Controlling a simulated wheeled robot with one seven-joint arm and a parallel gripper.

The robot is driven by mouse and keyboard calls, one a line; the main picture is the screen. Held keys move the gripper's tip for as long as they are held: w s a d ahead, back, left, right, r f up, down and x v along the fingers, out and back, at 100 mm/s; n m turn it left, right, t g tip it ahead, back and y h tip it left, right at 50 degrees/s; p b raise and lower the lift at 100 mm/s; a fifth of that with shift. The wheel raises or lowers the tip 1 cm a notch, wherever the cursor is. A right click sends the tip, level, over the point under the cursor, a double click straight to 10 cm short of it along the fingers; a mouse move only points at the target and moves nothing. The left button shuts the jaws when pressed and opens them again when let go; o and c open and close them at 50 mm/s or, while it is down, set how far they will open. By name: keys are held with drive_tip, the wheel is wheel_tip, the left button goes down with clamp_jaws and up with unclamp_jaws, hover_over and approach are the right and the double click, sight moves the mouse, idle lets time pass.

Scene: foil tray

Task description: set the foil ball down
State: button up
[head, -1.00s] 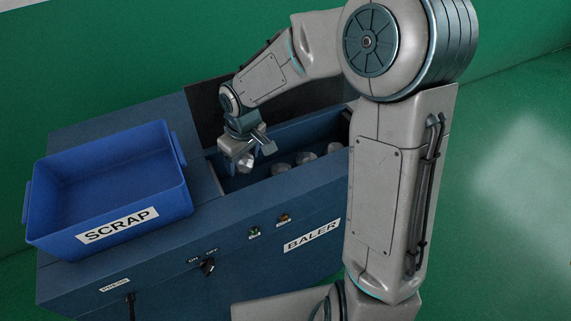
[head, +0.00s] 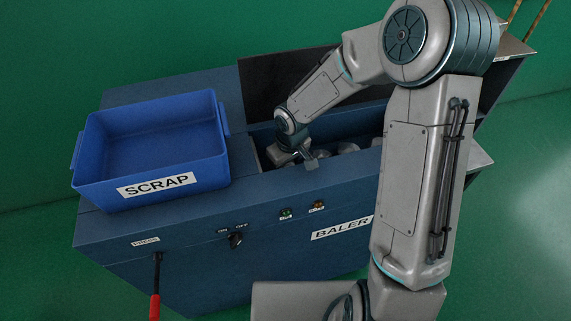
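My gripper (head: 295,158) is low inside the open bay of the blue baler (head: 190,222), near the bay's left end. Its fingers point down and are partly hidden by the bay's front wall. A grey shape lies at the fingers, but I cannot tell a foil ball from a finger there. Whether the fingers are open or shut does not show. To the right of the gripper, silvery foil balls (head: 347,148) lie in the bay, partly hidden by the front wall and my arm.
A blue bin (head: 158,186) labelled SCRAP stands on the baler's top, left of the bay. A dark raised panel (head: 262,88) stands behind the bay. The front has a switch (head: 236,240), two small lights or buttons (head: 286,214) and a red-handled lever (head: 155,303).

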drive_tip(key=shift+f, duration=0.1)
drive_tip(key=o, duration=1)
wheel_tip(320, 180, up, 12)
drive_tip(key=s+d+p, duration=0.1)
drive_tip(key=p, duration=0.1)
drive_tip(key=shift+s+d+r+m+t+h+b, duration=0.1)
drive_tip(key=shift+s+d+r+m+t+h, duration=0.15)
drive_tip(key=shift+s+d+r+m, duration=1.8)
drive_tip(key=shift+s+d+r+m+t+h+b, duration=0.15)
drive_tip(key=shift+s+d+r+m+t, duration=0.65)
drive_tip(key=shift+s+d, duration=2.4)
drive_tip(key=shift+s+d+r+m+g+h+b, duration=0.1)
drive_tip(key=shift+s+d+r+m+g+h, duration=0.15)
drive_tip(key=shift+s+d+r+m, duration=2.25)
drive_tip(key=s+n, duration=0.1)
drive_tip(key=s+a+f+n, duration=0.1)
drive_tip(key=n, duration=0.1)
drive_tip(key=shift+a+f, duration=0.1)
drive_tip(key=shift+a, duration=0.2)
